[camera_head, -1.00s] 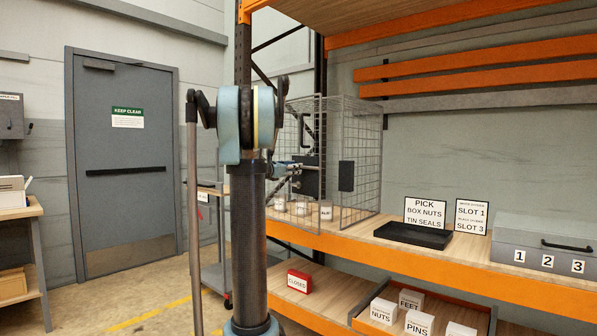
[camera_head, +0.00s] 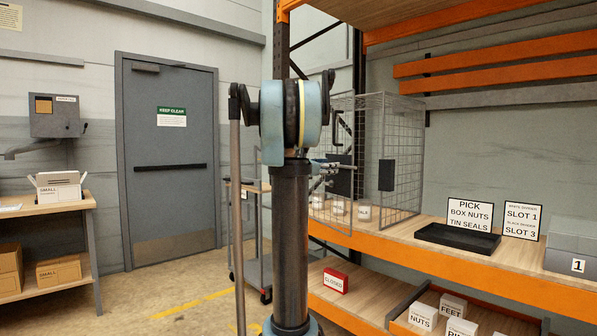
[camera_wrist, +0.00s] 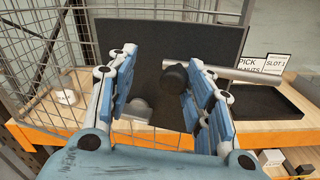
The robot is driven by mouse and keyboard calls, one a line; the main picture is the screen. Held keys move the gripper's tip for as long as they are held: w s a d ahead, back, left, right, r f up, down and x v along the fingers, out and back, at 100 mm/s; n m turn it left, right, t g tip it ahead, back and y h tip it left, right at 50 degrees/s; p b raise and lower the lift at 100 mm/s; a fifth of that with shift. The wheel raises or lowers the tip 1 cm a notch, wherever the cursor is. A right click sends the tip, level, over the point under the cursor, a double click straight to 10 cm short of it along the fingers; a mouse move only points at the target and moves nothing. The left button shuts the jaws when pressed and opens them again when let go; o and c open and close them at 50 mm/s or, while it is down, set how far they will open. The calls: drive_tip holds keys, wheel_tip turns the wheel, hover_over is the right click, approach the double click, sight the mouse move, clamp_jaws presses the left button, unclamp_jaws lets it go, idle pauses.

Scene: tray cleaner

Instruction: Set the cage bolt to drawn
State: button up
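The wire cage (camera_head: 400,150) stands on the shelf with its mesh door (camera_head: 330,205) swung out to the left. A dark plate (camera_head: 341,175) is on the door; it fills the middle of the wrist view (camera_wrist: 190,35). In the wrist view a silver bolt rod (camera_wrist: 262,76) runs across this plate and sticks out past its right edge. A black round knob (camera_wrist: 174,77) belongs with the rod. My gripper (camera_head: 326,166) is at the door plate. In the wrist view its fingers (camera_wrist: 161,60) are apart, with the knob between them, nearer the right finger. Contact cannot be told.
Several small white tins (camera_head: 364,212) stand in and around the cage. A black tray (camera_head: 458,238) and sign cards (camera_head: 470,212) are to its right. A red box (camera_head: 335,280) and a bin of white boxes are on the lower shelf. A trolley (camera_head: 250,235) stands behind my arm.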

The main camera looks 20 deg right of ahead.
drive_tip(key=v, duration=1.8)
drive_tip(key=shift+s+r, duration=0.2)
drive_tip(key=shift+r, duration=0.1)
idle(1.1)
drive_tip(key=shift+d, duration=0.1)
idle(0.4)
